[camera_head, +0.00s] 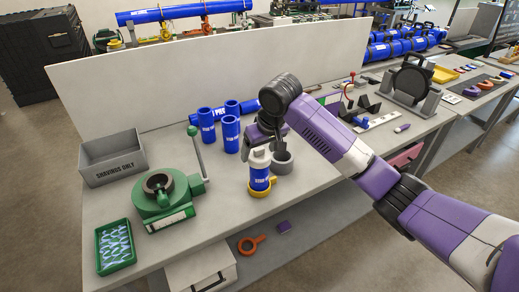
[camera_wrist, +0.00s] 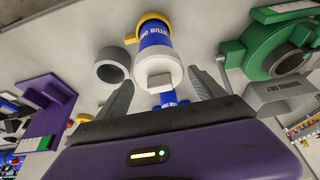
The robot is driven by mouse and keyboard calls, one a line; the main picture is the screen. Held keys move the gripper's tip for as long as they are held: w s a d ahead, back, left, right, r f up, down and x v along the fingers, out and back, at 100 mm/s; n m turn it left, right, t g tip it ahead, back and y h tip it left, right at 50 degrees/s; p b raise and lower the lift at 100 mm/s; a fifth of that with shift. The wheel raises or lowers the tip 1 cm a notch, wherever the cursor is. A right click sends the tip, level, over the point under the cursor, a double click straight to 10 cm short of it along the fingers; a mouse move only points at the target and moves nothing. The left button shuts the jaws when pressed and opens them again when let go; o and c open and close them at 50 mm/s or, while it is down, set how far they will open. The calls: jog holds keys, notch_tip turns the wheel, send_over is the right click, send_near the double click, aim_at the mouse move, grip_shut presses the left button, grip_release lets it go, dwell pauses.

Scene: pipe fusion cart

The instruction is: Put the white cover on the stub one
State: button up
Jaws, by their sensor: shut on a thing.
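The blue stub one (camera_head: 260,182) stands upright in a yellow ring holder (camera_head: 261,193) near the bench's front edge. The white cover (camera_head: 257,160) is at its upper end, in line with it; I cannot tell whether it is fully seated. My gripper (camera_head: 259,141) is above, pointing down, and is shut on the cover. In the wrist view the fingers of my gripper (camera_wrist: 160,82) flank the white cover (camera_wrist: 144,75), whose square top block faces me. Beyond it show stub one's blue label (camera_wrist: 155,36) and the yellow ring (camera_wrist: 153,16).
A green clamp (camera_head: 165,194) with an upright lever, a shavings box (camera_head: 112,160) and a green tray (camera_head: 115,246) are to the left. A white panel backs the bench.

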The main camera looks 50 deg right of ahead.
jog(key=shift+f, duration=0.35)
jog(key=o, duration=1.3)
jog(key=shift+b+v, duration=0.8)
jog(key=shift+v, duration=3.1)
